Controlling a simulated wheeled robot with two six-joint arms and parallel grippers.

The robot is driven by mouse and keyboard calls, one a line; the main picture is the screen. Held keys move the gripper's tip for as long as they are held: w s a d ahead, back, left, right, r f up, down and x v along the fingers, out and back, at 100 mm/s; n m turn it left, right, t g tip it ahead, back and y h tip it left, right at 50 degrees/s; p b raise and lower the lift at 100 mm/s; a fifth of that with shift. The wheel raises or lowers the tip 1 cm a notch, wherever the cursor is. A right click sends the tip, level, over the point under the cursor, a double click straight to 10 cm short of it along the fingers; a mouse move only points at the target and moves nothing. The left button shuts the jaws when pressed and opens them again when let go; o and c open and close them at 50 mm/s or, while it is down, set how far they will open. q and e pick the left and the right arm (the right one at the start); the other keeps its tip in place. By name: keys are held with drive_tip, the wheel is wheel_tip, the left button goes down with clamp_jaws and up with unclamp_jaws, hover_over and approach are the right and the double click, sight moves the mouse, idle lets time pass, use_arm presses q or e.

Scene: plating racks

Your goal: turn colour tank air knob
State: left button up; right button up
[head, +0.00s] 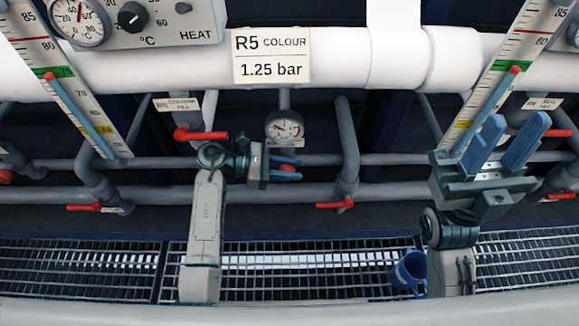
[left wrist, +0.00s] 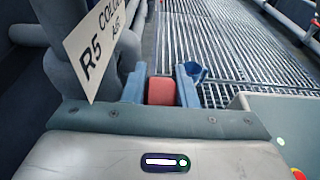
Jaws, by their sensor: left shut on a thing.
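The red air knob (left wrist: 161,91) sits between the two blue fingers of my left gripper (left wrist: 161,88) in the left wrist view. In the head view my left gripper (head: 287,167) is at the pipe just below the round air gauge (head: 285,128), and a bit of the red knob (head: 287,167) shows between its fingers. The gripper is shut on the knob. A tag reading R5 COLOUR AIR (left wrist: 95,48) is beside it. My right gripper (head: 507,143) is open and empty, raised at the right in front of a level scale.
A sign (head: 271,56) reads R5 COLOUR, 1.25 bar. Red valve levers (head: 200,135) and (head: 335,205) stick out near the left gripper. A blue mug (head: 409,270) stands on the metal grating (head: 300,262). Grey pipes cross behind.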

sight(290, 168)
use_arm(q)
drive_tip(key=o, duration=0.7)
drive_tip(key=shift+r, duration=0.3)
wheel_tip(290, 168, up, 3)
drive_tip(key=shift+f+p, duration=0.1)
drive_tip(key=shift+p, duration=0.55)
drive_tip(key=s+r+p, duration=0.1)
drive_tip(key=s+p, duration=0.1)
drive_tip(key=s, duration=1.4)
drive_tip(key=shift+a+r, duration=0.2)
drive_tip(key=shift+r, duration=0.05)
